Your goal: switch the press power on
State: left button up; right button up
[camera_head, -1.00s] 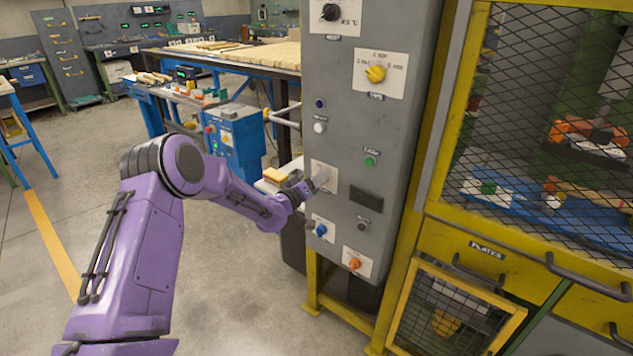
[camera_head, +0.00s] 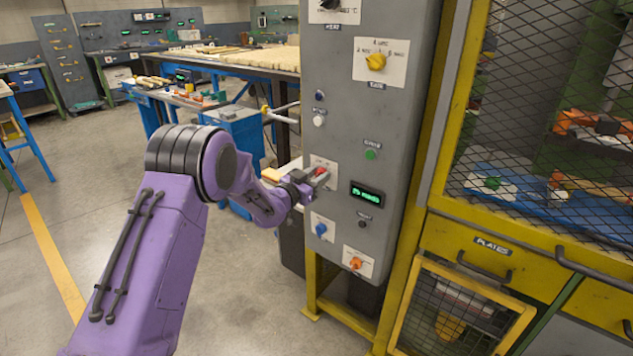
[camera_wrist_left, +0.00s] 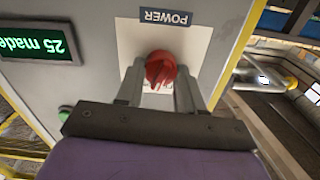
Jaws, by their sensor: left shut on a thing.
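The press power switch is a red knob (camera_wrist_left: 160,69) on a white plate (camera_wrist_left: 200,40) labelled POWER, on the grey control cabinet (camera_head: 330,105). In the head view the red knob (camera_head: 320,171) shows just at my fingertips. My left gripper (camera_wrist_left: 160,88) has its two fingers on either side of the knob, shut on it. In the head view the left gripper (camera_head: 312,178) reaches the cabinet front from the left. The display (camera_head: 367,195) is lit green; in the wrist view the display (camera_wrist_left: 38,43) reads "25 made", upside down. My right gripper is not in view.
A yellow selector (camera_head: 376,62), a green button (camera_head: 371,154), a blue knob (camera_head: 321,229) and an orange knob (camera_head: 355,263) sit on the same panel. A yellow mesh guard (camera_head: 560,120) stands right. Open floor (camera_head: 110,150) lies left.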

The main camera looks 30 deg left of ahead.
pick_arm(q)
jog(key=shift+f+m+b, duration=0.1)
jog(key=shift+m+b, duration=0.5)
jog(key=shift+m, duration=0.6)
jog(key=o, duration=1)
jog(key=shift+o, duration=0.2)
jog(key=s+b, duration=0.1)
jog(key=s, duration=0.9)
jog(key=shift+s+a+b, duration=0.25)
jog(key=shift+a+b, duration=0.05)
jog(key=shift+a, duration=0.05)
